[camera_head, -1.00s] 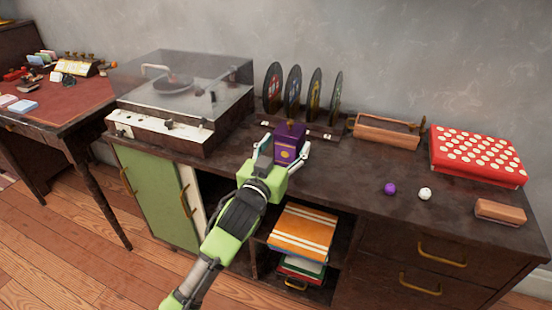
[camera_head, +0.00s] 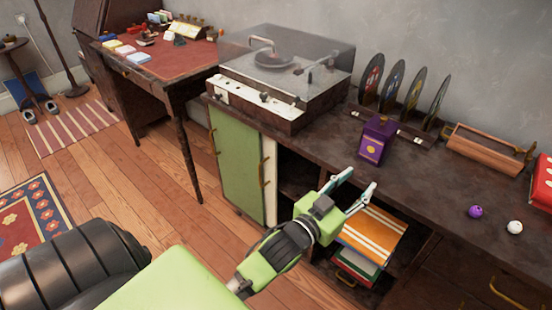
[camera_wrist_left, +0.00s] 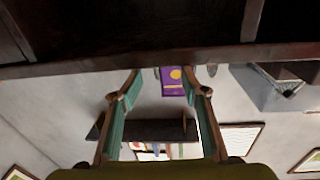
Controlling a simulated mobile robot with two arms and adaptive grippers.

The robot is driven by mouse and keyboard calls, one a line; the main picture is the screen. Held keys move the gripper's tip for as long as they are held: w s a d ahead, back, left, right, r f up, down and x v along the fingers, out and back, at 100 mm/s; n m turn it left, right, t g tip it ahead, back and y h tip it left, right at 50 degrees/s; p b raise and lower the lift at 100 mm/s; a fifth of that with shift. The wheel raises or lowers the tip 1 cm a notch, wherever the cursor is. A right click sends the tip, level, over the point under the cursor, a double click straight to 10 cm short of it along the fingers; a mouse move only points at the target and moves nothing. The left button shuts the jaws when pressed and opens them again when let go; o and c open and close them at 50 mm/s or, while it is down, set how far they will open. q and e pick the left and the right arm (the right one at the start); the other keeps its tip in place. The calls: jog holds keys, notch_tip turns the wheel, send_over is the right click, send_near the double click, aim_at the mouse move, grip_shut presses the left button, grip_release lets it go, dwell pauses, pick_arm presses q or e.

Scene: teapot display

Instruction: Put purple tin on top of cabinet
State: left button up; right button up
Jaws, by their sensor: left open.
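The purple tin (camera_head: 377,140), a box with a darker lid and a yellow mark, stands upright on the dark wooden cabinet top (camera_head: 425,180), in front of the record rack. My left gripper (camera_head: 358,181) is open and empty. It is apart from the tin, in front of the cabinet's front edge and nearer to me. In the left wrist view, which looks upside down, the tin (camera_wrist_left: 172,82) shows between the open fingers, beyond the cabinet edge (camera_wrist_left: 110,64). My right gripper does not show.
A record player (camera_head: 285,75) stands left of the tin. The rack holds several discs (camera_head: 412,92) behind it. A wooden holder (camera_head: 490,150), a purple ball (camera_head: 475,211) and a white ball (camera_head: 515,227) are to the right.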

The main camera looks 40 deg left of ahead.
pick_arm(q)
jog(key=shift+o, duration=1)
jog(key=s+f+g, duration=0.3)
jog(key=s+f, duration=0.2)
jog(key=f, duration=0.5)
jog(key=s+a+f+g+y, duration=0.1)
jog(key=s+f+g, duration=0.3)
jog(key=f, duration=0.6)
jog(key=s+a+f+g+y, duration=0.1)
jog(key=s+f+g, duration=0.3)
jog(key=f, duration=0.7)
jog(key=shift+s+a, duration=0.2)
jog(key=shift+s, duration=1.05)
jog(key=s+f+g, duration=0.4)
jog(key=s+f, duration=0.5)
jog(key=s, duration=0.4)
jog(key=shift+s+d, duration=0.25)
jog(key=shift+d, duration=0.05)
jog(key=shift+w, duration=0.1)
